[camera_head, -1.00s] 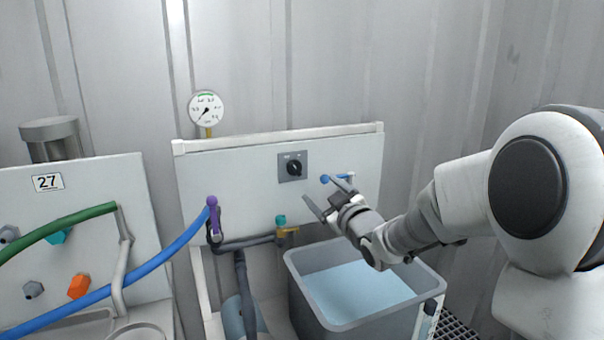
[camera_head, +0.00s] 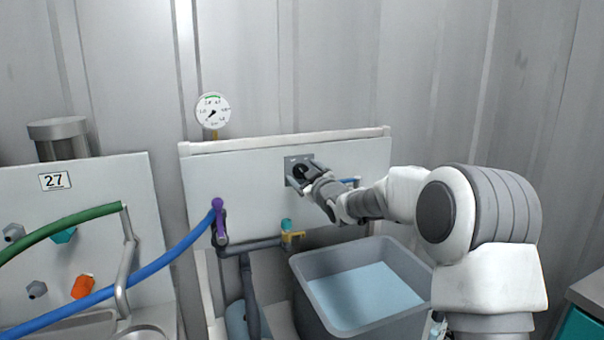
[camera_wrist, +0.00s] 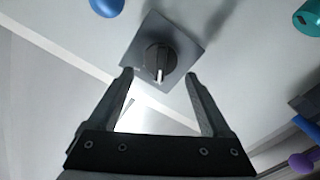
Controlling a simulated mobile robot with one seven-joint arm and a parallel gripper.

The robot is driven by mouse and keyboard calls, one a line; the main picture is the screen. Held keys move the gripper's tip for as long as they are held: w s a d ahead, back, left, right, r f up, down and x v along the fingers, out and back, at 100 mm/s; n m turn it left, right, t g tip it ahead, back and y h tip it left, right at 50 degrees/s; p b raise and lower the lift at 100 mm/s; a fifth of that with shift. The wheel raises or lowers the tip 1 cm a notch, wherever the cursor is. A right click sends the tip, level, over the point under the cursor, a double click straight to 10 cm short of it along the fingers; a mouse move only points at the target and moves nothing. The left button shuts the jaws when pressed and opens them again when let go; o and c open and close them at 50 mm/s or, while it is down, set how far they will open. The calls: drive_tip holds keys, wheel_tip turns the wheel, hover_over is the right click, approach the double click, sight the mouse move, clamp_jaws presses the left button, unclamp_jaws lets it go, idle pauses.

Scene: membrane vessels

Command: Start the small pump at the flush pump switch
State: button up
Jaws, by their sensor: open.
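The flush pump switch is a black rotary knob (camera_wrist: 160,61) with a white pointer mark, on a square grey plate (camera_wrist: 186,33) on the white panel. In the wrist view the knob sits just beyond my gripper (camera_wrist: 158,76), roughly centred between the two open fingertips. The fingers look apart from the knob, though the depth is hard to tell. In the head view my gripper (camera_head: 306,178) is at the switch plate (camera_head: 291,166) and hides much of the knob. The pump itself cannot be clearly made out.
A pressure gauge (camera_head: 213,111) stands above the panel (camera_head: 250,165). A grey tub (camera_head: 310,309) of water is below. A blue knob (camera_wrist: 106,6) is near the switch.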

drive_tip(key=shift+x, duration=0.8)
clamp_jaws()
